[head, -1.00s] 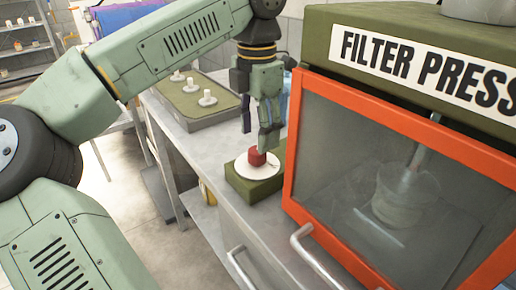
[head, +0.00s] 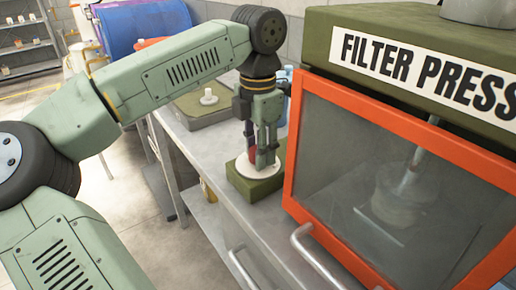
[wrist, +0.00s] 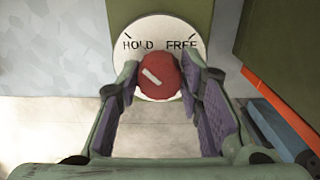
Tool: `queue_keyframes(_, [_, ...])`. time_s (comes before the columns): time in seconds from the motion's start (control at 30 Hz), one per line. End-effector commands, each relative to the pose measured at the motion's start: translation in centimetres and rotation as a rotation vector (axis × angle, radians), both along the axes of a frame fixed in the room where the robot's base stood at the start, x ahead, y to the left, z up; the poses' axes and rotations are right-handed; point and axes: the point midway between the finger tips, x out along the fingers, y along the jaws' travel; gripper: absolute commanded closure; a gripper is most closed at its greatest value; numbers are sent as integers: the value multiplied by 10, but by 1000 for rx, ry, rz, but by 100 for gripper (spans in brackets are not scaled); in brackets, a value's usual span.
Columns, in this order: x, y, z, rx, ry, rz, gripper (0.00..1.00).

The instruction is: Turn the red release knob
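The red release knob (wrist: 160,76) sits on a round white dial plate (wrist: 194,33) marked HOLD on the left and FREE on the right. Its pale pointer mark slants toward the upper left, on the HOLD side. In the head view, the dial plate (head: 244,170) tops a small green block (head: 255,187) on the bench, and the knob (head: 253,156) is partly hidden by a finger. My gripper (head: 264,158) points down with its fingers around the knob. It also shows in the wrist view (wrist: 160,80), a finger on each side; contact is unclear.
A filter press (head: 390,165) with an orange-framed clear door stands close on the right. A tray (head: 212,112) with a white peg is behind on the bench (head: 205,150).

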Motion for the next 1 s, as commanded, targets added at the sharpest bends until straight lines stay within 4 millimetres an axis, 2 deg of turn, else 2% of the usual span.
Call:
queue_keyframes(0.4, [0, 0, 0, 0, 0, 0, 96])
queue_keyframes(0.77, [0, 0, 0, -1, 1, -69, 96])
queue_keyframes(1.0, [0, -1, 1, -1, 0, -237, 96])
